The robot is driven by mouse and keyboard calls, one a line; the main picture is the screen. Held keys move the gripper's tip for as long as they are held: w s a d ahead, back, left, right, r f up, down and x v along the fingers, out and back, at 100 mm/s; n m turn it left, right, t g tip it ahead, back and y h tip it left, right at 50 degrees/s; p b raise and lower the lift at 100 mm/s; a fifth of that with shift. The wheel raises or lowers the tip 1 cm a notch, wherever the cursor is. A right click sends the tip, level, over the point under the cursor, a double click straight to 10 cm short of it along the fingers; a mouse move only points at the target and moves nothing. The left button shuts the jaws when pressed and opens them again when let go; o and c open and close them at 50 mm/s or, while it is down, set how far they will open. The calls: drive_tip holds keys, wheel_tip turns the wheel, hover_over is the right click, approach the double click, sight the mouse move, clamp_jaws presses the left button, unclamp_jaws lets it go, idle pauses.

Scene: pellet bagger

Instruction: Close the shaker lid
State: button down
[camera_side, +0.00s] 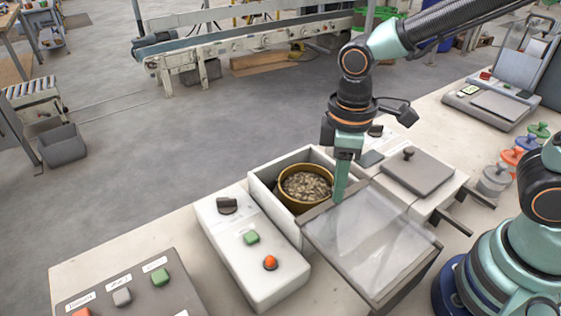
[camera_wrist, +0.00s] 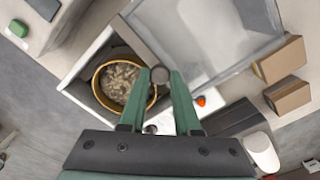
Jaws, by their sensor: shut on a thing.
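The shaker is a white open-topped box (camera_side: 262,183) with a brass-coloured pot of pellets (camera_side: 305,187) inside; the pot also shows in the wrist view (camera_wrist: 99,88). The shaker lid (camera_side: 370,240) is a clear panel in a grey frame, lying off to the box's near right side and leaving the pot uncovered. It shows at the top of the wrist view (camera_wrist: 210,25). My gripper (camera_side: 338,195) points down at the lid's edge beside the pot. In the wrist view my gripper (camera_wrist: 160,77) is shut on a round grey knob at the lid's frame. The fingers partly hide the pot's rim.
A white control box (camera_side: 250,245) with a black knob, green button and red button stands left of the shaker. A grey plate with a knob (camera_side: 415,170) lies behind the lid. Dark rails (camera_side: 480,197) stick out at right. Coloured weights (camera_side: 515,158) stand far right.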

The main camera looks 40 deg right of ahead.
drive_tip(key=shift+w+r, duration=0.1)
drive_tip(key=w, duration=1.6)
drive_tip(key=shift+w, duration=0.25)
drive_tip(key=c, duration=0.9)
unclamp_jaws()
drive_tip(key=shift+o, duration=1.4)
wheel_tip(320, 180, up, 12)
